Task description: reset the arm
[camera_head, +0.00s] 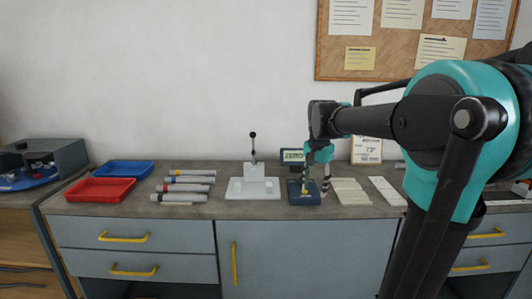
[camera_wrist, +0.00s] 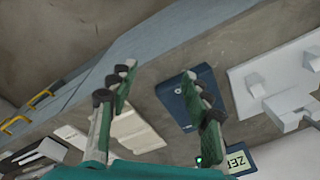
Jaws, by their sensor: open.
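My gripper (camera_head: 316,187) hangs over the workbench in the head view, in front of a small dark blue block-like device (camera_head: 304,196). In the wrist view my gripper (camera_wrist: 160,98) has its two fingers wide apart with nothing between them. The blue device (camera_wrist: 174,102) shows behind the right finger, partly hidden by it. My arm comes in from the right of the head view and bends down to the bench.
A white jig with an upright lever (camera_head: 254,187) stands left of the blue device. Several tubes (camera_head: 184,188), a red tray (camera_head: 100,190) and a blue tray (camera_head: 123,168) lie further left. Pale strips (camera_head: 350,192) lie to the right. A display reading ZERO (camera_head: 292,156) stands behind.

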